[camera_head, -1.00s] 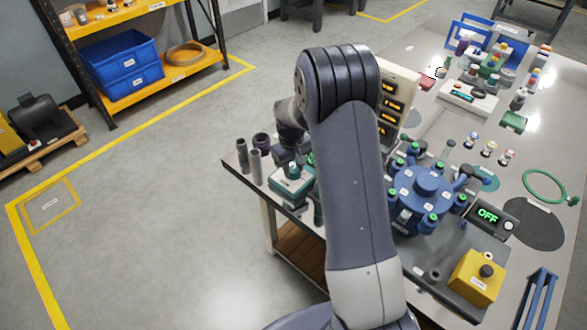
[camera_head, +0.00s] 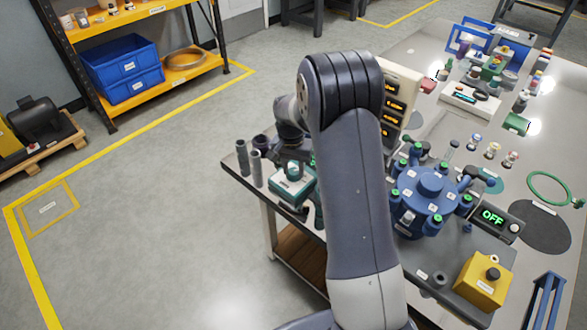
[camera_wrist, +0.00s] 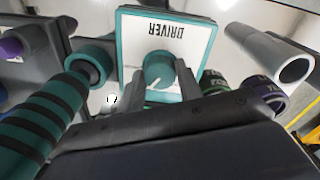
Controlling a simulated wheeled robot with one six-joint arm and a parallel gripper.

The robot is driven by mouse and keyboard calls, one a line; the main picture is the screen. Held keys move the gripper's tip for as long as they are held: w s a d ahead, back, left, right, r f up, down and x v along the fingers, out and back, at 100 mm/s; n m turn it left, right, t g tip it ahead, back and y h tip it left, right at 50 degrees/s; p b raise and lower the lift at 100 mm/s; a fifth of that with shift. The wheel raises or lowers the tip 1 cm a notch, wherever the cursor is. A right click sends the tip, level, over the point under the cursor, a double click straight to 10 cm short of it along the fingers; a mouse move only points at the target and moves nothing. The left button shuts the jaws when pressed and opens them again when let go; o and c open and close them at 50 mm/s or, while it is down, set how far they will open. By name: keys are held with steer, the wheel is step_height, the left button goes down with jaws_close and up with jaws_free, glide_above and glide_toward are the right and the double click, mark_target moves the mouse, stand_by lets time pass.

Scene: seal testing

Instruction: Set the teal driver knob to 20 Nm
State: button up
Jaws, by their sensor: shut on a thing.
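The driver box (camera_wrist: 190,35) has a white face with a teal border and the word DRIVER, which reads upside down in the wrist view. Its round teal driver knob (camera_wrist: 158,68) sits between the two fingers of my gripper (camera_wrist: 157,76), which is shut on it. A white pointer line on the knob slants toward the lower left of the picture. No scale numbers are readable. In the head view the driver box (camera_head: 293,181) stands at the near left corner of the bench, and my arm hides part of it and the gripper.
Grey tubes (camera_head: 256,167) stand left of the driver box; a tube (camera_wrist: 292,68) also shows at right in the wrist view. A teal and black banded handle (camera_wrist: 45,115) is close at left. A blue flanged housing (camera_head: 427,190) and an OFF display (camera_head: 492,216) lie right of my arm.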

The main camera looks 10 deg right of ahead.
mark_target(292, 170)
steer(key=shift+m, duration=0.6)
steer(key=o, duration=1)
steer(key=shift+c, duration=0.2)
steer(key=shift+r, duration=0.15)
step_height(292, 170, up, 10)
steer(key=shift+w+a+r, duration=0.15)
steer(key=shift+a+r, duration=0.05)
steer(key=shift+r, duration=0.05)
